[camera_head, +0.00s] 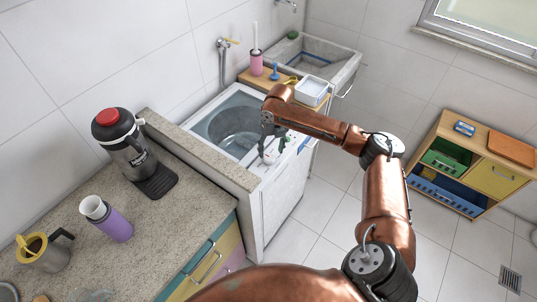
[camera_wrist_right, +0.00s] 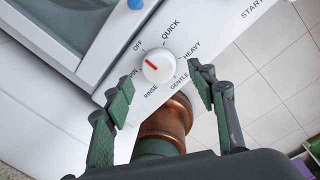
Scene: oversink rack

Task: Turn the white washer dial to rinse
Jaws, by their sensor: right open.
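The white round dial (camera_wrist_right: 159,66) is on the washer's sloped white panel (camera_wrist_right: 215,35) in the right wrist view. Its red mark points up-left, toward the side between OFF and the partly covered label ending in "PIN". RINSE is printed below the dial at lower left, GENTLE at lower right, HEAVY at right and QUICK above. My right gripper (camera_wrist_right: 161,92) is open, its green-padded fingers on either side below the dial, with no clear contact. In the head view the right gripper (camera_head: 269,143) is above the front of the washer (camera_head: 284,195). My left gripper is not in view.
A stone counter (camera_head: 205,215) with a red-lidded flask (camera_head: 122,140) and a purple cup (camera_head: 114,223) stands left of the washer. A sink (camera_head: 340,62) is behind it. A drawer cabinet (camera_head: 470,135) stands at right. Tiled floor between is clear.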

